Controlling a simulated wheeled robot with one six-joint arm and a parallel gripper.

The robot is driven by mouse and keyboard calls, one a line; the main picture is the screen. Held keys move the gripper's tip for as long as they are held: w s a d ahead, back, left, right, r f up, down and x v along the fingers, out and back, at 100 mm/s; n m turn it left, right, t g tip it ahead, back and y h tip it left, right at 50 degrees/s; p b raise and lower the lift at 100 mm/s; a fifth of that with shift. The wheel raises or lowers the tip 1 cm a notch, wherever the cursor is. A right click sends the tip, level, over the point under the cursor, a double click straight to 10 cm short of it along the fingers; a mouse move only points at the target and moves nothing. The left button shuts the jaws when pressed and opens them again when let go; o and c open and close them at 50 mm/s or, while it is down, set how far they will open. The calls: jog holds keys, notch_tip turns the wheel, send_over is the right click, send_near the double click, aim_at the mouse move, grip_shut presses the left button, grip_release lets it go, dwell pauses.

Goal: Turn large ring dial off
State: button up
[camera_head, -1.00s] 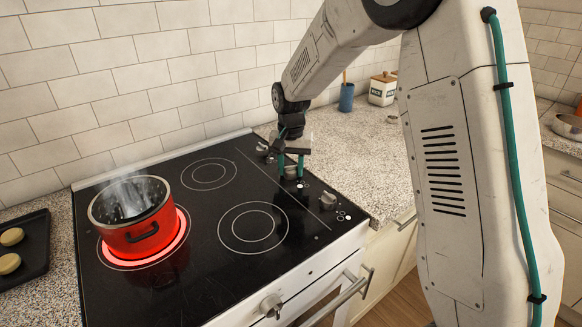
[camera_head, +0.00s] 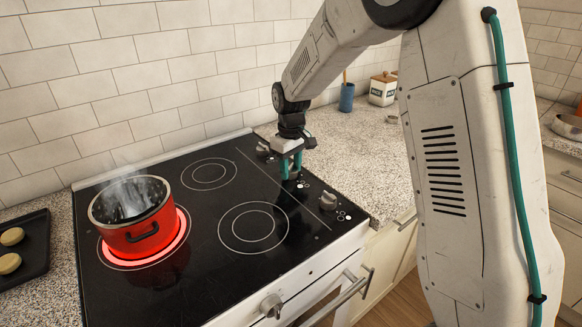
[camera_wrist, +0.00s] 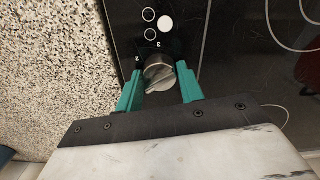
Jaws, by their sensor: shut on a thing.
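The black stove top (camera_head: 160,245) has knobs along its right side. A silver knob (camera_wrist: 159,74) sits between the teal fingers of my gripper (camera_wrist: 158,68) in the wrist view, with the numbers 2 and 3 printed by it. My gripper (camera_head: 291,172) is shut on this knob, which is mostly hidden in the head view. A printed group of circles, one filled white (camera_wrist: 165,22), lies beside the knob. The large front-left ring (camera_head: 184,240) glows red under a steaming red pot (camera_head: 140,230).
Another knob (camera_head: 263,149) stands behind my gripper and one (camera_head: 328,201) in front of it. A tiled wall (camera_head: 100,90) closes off the back. A blue cup (camera_head: 346,98) and a white box (camera_head: 382,90) stand on the counter at the right. A dark tray (camera_head: 28,250) holds round pieces at the left.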

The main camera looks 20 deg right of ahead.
aim_at(292, 166)
jog(key=n, duration=0.5)
jog(key=shift+n, duration=0.3)
jog(key=n, duration=0.5)
jog(key=shift+n, duration=0.6)
jog(key=o, duration=1)
notch_tip(292, 166, up, 8)
jog(key=shift+d+f, duration=0.1)
